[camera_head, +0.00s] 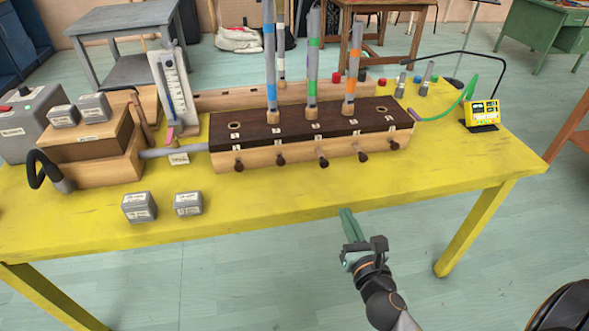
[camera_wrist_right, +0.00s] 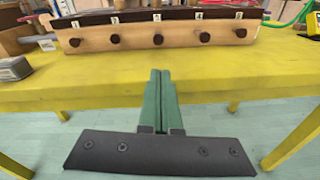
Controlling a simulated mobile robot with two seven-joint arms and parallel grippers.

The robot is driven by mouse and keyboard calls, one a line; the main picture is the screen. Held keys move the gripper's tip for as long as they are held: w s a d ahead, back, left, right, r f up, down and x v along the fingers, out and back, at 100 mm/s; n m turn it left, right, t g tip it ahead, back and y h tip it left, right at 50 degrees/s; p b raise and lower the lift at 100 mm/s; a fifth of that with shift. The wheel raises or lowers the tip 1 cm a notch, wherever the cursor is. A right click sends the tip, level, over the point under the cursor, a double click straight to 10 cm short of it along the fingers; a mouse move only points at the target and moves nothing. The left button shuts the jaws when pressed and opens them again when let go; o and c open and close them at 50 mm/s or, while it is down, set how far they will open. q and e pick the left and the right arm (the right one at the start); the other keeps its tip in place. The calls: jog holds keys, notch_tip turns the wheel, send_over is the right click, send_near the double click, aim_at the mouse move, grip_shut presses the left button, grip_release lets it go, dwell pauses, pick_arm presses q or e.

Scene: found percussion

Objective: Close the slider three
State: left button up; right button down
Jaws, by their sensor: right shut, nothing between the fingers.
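A wooden box with a dark top (camera_head: 262,132) stands on the yellow table, with a row of numbered dark slider knobs along its front. The slider three knob (camera_head: 323,162) is the middle one and sticks out of the front face; it also shows in the right wrist view (camera_wrist_right: 158,39). How far each slider is pulled out is hard to tell. My right gripper (camera_head: 346,211) is shut and empty, at the table's front edge, apart from the knob. In the right wrist view its green fingers (camera_wrist_right: 159,72) point toward the middle knob. My left gripper is not in view.
Blue (camera_head: 270,75), green (camera_head: 313,65) and orange-banded (camera_head: 353,70) tubes stand upright on the box. Two small grey blocks (camera_head: 139,207) (camera_head: 188,203) lie front left. A yellow device (camera_head: 482,113) sits at the right. The table between box and front edge is clear there.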

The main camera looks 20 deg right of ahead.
jog(key=w+n, duration=0.2)
send_near(325, 165)
jog(key=x, duration=0.6)
jog(key=shift+s+f, duration=0.1)
jog(key=shift+f, duration=0.05)
jog(key=shift+w, duration=0.4)
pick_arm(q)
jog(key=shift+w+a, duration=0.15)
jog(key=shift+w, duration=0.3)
